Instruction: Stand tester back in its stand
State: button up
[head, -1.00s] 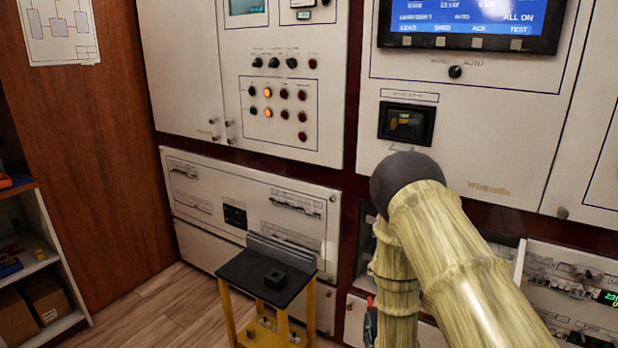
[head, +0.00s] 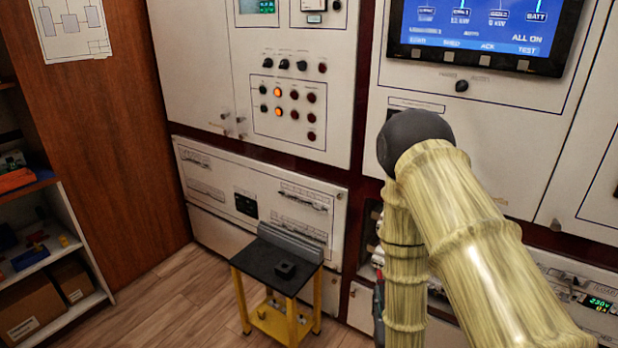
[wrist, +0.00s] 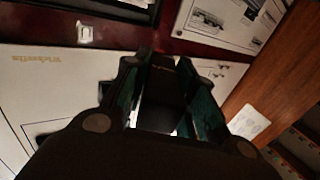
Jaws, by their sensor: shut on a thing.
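In the wrist view my gripper (wrist: 168,82) is shut on a dark, blocky thing, which I take to be the tester (wrist: 166,98). It sits between the two greenish finger pads, and its lower part is in shadow. In the head view my arm hides most of the gripper and the tester. The stand looks to be the small black block with a recess (head: 286,270) on the black top of a yellow-framed cart (head: 258,262). The recess looks empty. My arm is to the right of the cart, apart from it.
White breaker cabinets (head: 262,215) stand behind the cart, with indicator lamps and a blue screen (head: 478,28) above. An open shelf with boxes (head: 32,300) is at the left. Wooden floor (head: 170,290) lies clear between shelf and cart.

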aim_at(285, 272)
jog(key=u, duration=0.4)
jog(key=i, duration=1.1)
jog(key=u, duration=0.3)
